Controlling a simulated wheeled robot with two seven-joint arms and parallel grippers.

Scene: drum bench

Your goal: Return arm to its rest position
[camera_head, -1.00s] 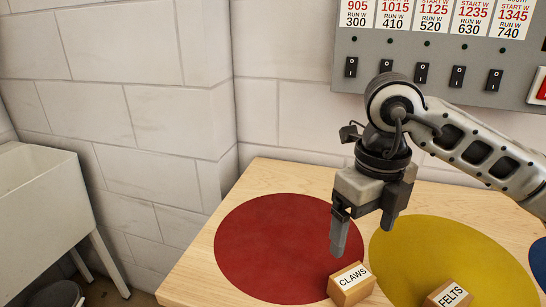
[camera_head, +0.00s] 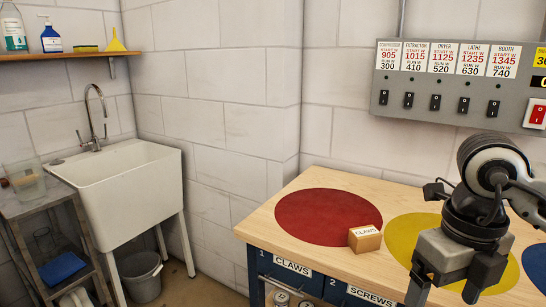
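My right gripper (camera_head: 445,296), whose arm comes in from the right, hangs at the lower right. Its two fingers are apart with nothing seen between them, and their tips reach the bottom edge of the picture. It is in front of the yellow circle (camera_head: 408,232) and hides much of it. A small box labelled CLAWS (camera_head: 365,240) sits on the bench at the right edge of the red circle (camera_head: 325,215), left of the gripper and apart from it. My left gripper is not in view.
The wooden bench (camera_head: 285,205) has drawers labelled CLAWS (camera_head: 292,267) and SCREWS (camera_head: 372,298). A switch panel (camera_head: 450,90) is on the wall behind. A white sink (camera_head: 125,190), a grey bucket (camera_head: 140,277) and a metal rack (camera_head: 55,230) stand at left.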

